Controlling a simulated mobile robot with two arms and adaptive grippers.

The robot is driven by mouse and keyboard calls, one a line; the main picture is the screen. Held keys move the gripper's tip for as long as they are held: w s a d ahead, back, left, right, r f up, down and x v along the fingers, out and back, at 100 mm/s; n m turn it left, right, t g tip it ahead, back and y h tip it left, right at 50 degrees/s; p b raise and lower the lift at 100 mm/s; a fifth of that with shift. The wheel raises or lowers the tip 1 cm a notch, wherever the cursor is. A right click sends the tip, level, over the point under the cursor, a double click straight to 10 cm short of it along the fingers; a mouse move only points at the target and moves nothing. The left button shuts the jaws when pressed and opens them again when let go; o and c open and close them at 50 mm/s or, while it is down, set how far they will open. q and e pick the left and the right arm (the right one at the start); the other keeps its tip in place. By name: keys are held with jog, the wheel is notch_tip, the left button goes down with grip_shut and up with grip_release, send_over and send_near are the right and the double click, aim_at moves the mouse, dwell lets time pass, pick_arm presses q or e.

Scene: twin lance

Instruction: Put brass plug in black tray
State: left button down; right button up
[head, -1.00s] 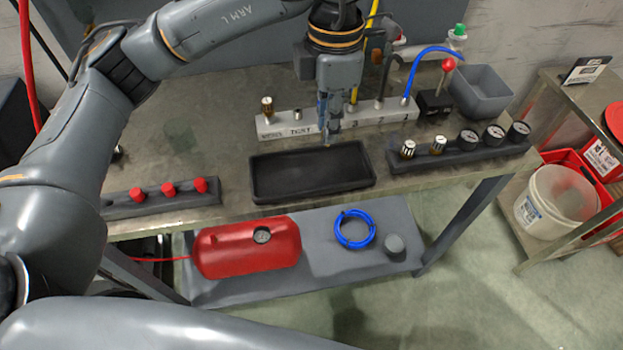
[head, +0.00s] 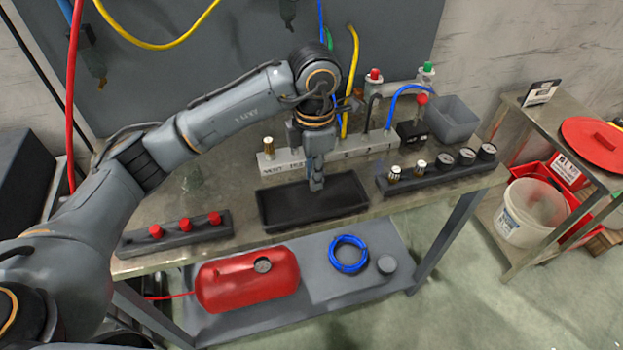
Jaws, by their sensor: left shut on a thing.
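My left gripper (head: 316,184) points down over the middle of the black tray (head: 278,208). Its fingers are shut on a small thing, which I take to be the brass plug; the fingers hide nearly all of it. I cannot tell whether it touches the tray floor. The rest of the tray looks empty. A brass-coloured fitting (head: 268,146) stands upright at the left end of the grey manifold block (head: 283,160) behind the tray. My right gripper does not show.
A dark rack with red caps (head: 185,234) lies left of the tray. A dark rack with gauges and fittings (head: 435,178) lies to the right. Hoses rise from the manifold, with a blue hose (head: 403,92) at its right. A grey bin (head: 452,118) stands behind right.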

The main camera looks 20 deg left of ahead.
pick_arm(q)
jog(key=shift+w+a+f, duration=0.3)
jog(key=shift+w+f, duration=0.15)
jog(key=shift+f, duration=0.15)
jog(key=shift+w+a+f, duration=0.1)
jog(key=shift+w+f, duration=0.05)
jog(key=shift+f, duration=0.05)
notch_tip(320, 180, down, 3)
jog(key=shift+w+a+f+p, duration=0.15)
jog(key=shift+p, duration=0.3)
jog(key=shift+f, duration=0.2)
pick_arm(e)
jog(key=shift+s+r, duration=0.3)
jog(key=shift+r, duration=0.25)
pick_arm(q)
jog(key=shift+f, duration=0.1)
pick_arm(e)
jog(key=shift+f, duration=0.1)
pick_arm(q)
jog(key=shift+f+b, duration=0.15)
jog(key=shift+b, duration=0.15)
jog(key=c, duration=1.3)
grip_release()
